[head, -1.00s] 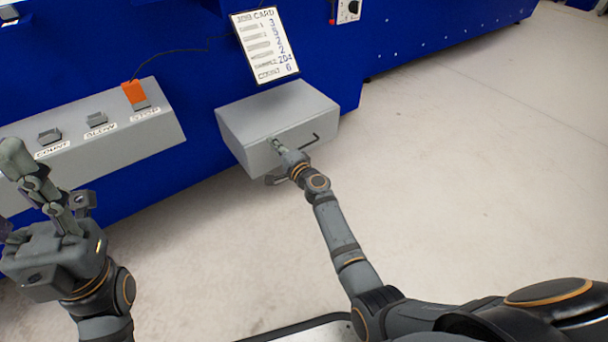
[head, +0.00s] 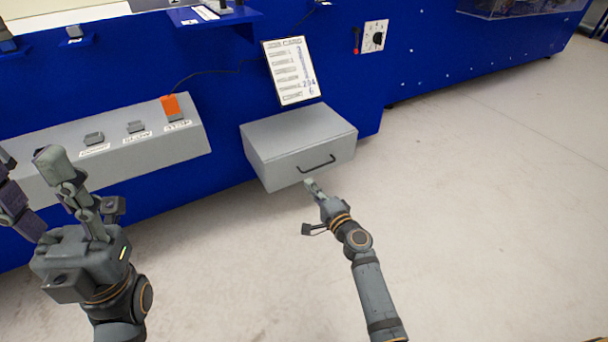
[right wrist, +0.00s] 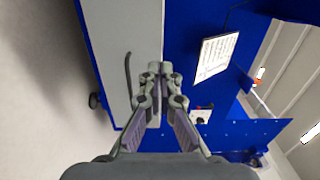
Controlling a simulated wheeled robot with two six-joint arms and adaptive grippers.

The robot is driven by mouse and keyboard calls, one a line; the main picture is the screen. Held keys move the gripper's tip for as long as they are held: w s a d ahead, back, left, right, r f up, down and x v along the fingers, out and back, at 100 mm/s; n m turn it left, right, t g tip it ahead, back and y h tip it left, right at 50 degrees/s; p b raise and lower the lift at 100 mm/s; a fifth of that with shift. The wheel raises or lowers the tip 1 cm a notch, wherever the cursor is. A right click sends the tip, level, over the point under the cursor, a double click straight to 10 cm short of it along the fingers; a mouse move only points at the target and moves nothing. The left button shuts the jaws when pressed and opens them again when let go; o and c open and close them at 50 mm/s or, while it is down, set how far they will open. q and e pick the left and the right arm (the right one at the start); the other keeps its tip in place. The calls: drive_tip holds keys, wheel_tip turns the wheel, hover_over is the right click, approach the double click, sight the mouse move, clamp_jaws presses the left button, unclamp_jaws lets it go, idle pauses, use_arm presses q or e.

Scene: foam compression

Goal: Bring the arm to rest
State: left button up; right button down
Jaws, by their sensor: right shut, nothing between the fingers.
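My right gripper (head: 312,187) is shut and empty in the head view, just in front of and below the grey drawer box (head: 285,146). In the right wrist view its fingertips (right wrist: 154,72) meet, with the drawer box (right wrist: 118,40) behind them. The drawer's dark handle (head: 317,164) shows clear of the gripper, and the drawer looks shut. My left gripper (head: 68,180) stands at the left of the head view in front of the button panel, its fingers pointing up.
A grey sloped panel (head: 150,145) with several buttons and an orange piece (head: 170,106) is on the blue machine (head: 225,110). A job card (head: 290,70) stands above the drawer box. A dial plate (head: 374,36) is to its right. The pale floor (head: 480,200) at right is clear.

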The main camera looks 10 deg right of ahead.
drive_tip(key=shift+s+d, duration=0.2)
drive_tip(key=shift+s, duration=0.3)
